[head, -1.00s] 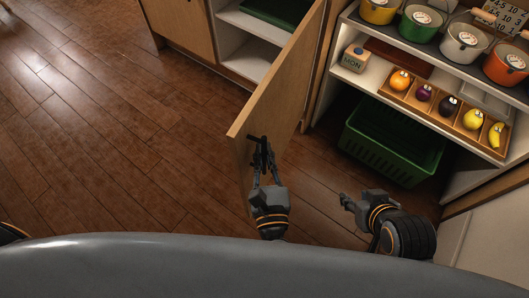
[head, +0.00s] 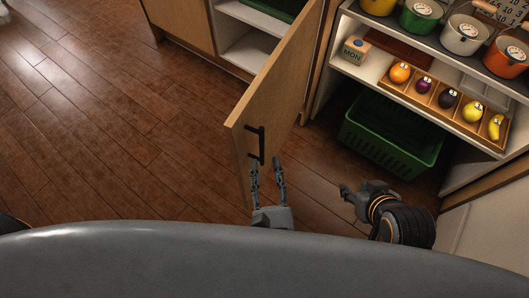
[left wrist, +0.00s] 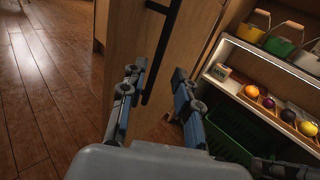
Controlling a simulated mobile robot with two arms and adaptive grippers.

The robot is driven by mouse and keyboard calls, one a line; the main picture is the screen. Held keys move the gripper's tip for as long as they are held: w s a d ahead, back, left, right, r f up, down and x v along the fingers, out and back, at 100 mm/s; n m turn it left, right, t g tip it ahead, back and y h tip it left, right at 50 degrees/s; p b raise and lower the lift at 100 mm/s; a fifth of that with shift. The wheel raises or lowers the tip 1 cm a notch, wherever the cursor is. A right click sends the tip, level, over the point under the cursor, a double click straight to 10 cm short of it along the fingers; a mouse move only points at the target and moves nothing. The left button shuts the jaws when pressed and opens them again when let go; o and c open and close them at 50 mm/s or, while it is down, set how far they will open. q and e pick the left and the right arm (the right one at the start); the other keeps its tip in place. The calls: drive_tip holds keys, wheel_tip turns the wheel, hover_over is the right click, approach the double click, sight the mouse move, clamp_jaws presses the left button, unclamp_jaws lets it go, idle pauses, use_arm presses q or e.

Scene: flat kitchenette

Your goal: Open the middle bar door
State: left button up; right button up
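The wooden bar door (head: 275,95) stands swung wide open, with the white-shelved compartment (head: 245,50) behind it exposed. Its black bar handle (head: 256,145) is on the face towards my left gripper. My left gripper (head: 267,166) is open and empty, just below the handle in the head view and apart from it. In the left wrist view the spread fingers (left wrist: 157,76) point at the door (left wrist: 135,45), with the handle (left wrist: 161,50) ahead between them. My right gripper (head: 345,190) is right of the door, clear of it; its finger opening is too small to judge.
An open shelf unit on the right holds coloured pots (head: 463,35), a fruit tray (head: 445,102), and a MON block (head: 354,49). A green crate (head: 392,140) sits beneath. Wood floor (head: 110,130) left of the door is clear.

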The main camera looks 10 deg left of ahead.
use_arm(q)
drive_tip(key=shift+v, duration=1.15)
drive_tip(key=shift+d+f, duration=0.1)
drive_tip(key=shift+f, duration=0.1)
